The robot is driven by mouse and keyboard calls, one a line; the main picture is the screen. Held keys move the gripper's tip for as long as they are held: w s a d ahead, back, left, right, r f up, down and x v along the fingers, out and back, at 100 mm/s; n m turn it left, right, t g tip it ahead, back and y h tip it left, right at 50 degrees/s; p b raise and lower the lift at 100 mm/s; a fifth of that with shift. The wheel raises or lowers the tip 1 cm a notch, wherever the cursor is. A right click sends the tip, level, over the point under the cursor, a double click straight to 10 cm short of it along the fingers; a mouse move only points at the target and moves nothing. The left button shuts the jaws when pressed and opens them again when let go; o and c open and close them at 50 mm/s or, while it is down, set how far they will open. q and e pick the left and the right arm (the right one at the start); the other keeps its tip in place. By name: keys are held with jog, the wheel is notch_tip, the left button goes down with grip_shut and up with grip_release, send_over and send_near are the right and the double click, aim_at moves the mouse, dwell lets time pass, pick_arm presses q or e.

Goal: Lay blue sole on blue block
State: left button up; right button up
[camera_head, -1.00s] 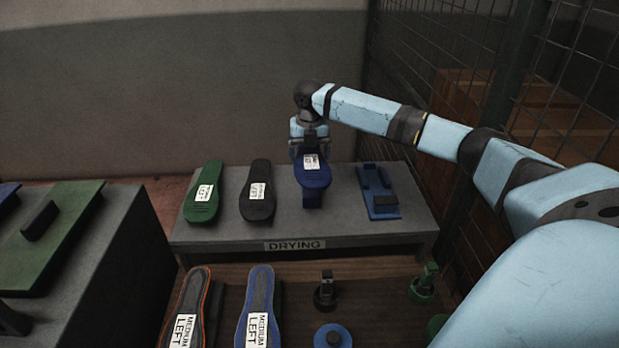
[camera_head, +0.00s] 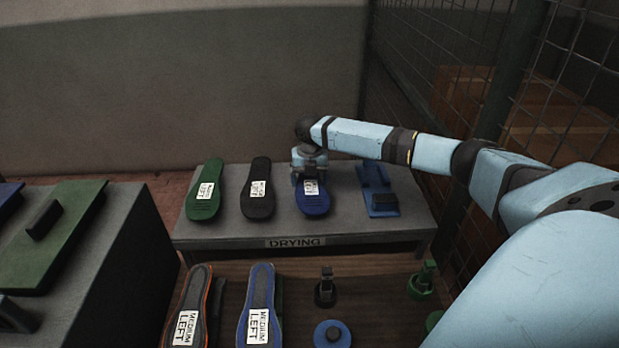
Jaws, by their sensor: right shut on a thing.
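The blue sole (camera_head: 312,205) with a white label is at the drying stand, right of the black sole. My right gripper (camera_head: 310,180) is shut on its far end, from above. The sole appears low, roughly level with the neighbouring soles. A blue piece, seen under it a second ago, is now hidden beneath it; I cannot tell whether they touch. Another blue block (camera_head: 378,178) with a raised darker part stands bare to the right. My left gripper is out of view.
The grey drying stand (camera_head: 225,238) also holds a green sole (camera_head: 205,188) and a black sole (camera_head: 258,190). Two labelled soles and several round-based pieces are on the nearer surface. A green plate (camera_head: 55,240) is at left; a mesh fence stands at right.

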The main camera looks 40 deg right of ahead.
aim_at(309, 181)
jog(key=o, duration=0.8)
jog(key=shift+f, duration=0.1)
jog(key=shift+r+b, duration=1.2)
jog(key=shift+r, duration=4.95)
jog(key=shift+f, duration=0.1)
